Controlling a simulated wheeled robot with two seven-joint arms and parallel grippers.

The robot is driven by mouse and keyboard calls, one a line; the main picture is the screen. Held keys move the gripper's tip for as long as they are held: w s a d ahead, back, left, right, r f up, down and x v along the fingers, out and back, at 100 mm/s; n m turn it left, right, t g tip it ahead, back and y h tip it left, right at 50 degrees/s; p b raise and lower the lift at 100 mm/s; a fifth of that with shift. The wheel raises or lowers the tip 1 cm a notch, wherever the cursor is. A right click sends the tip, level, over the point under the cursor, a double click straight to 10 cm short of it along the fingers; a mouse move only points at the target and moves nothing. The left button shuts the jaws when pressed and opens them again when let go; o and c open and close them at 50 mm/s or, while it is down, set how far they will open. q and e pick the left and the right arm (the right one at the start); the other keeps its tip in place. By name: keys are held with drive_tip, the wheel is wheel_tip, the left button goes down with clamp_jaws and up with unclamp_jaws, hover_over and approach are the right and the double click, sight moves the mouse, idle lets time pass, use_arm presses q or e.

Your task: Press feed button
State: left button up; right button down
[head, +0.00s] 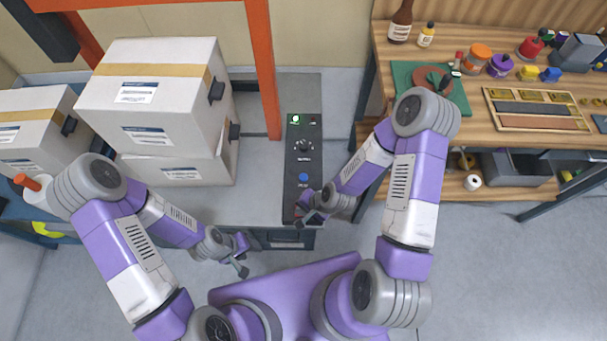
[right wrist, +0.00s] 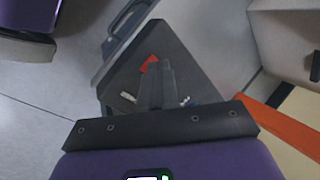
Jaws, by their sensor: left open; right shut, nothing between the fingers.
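A black control panel (head: 291,165) stands on the grey counter. It carries a lit green indicator (head: 295,119), a dark knob (head: 303,145) and a blue button (head: 303,177); the labels are too small to read, so I cannot tell which control is the feed button. My right gripper (head: 301,216) is shut and empty over the panel's near end. In the right wrist view its closed fingers (right wrist: 154,68) reach over the panel beside a red part (right wrist: 149,63), partly hidden; contact cannot be told. My left gripper (head: 241,261) is open and empty, left of the panel near the counter's front.
White cartons (head: 150,95) are stacked left of the panel, beside an orange frame post (head: 264,70). A wooden workbench (head: 460,135) with bottles, jars and a parts tray (head: 535,110) stands at right. The counter between cartons and panel is clear.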

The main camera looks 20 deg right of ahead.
sight(305, 179)
drive_tip(key=w+d+r+m+t, duration=0.2)
drive_tip(key=w+r+m, duration=0.2)
drive_tip(key=w+m, duration=0.2)
drive_tip(key=w+d+r+m+t, duration=0.2)
drive_tip(key=w+r+m+t, duration=0.1)
drive_tip(key=w+m, duration=0.3)
drive_tip(key=shift+w+d+r+m+h, duration=0.3)
drive_tip(key=shift+w+r+h, duration=0.1)
drive_tip(key=shift+r, duration=0.15)
wheel_tip(305, 179, down, 9)
drive_tip(key=b, duration=0.6)
drive_tip(key=shift+b, duration=0.3)
idle(0.8)
drive_tip(key=shift+f+b, duration=0.35)
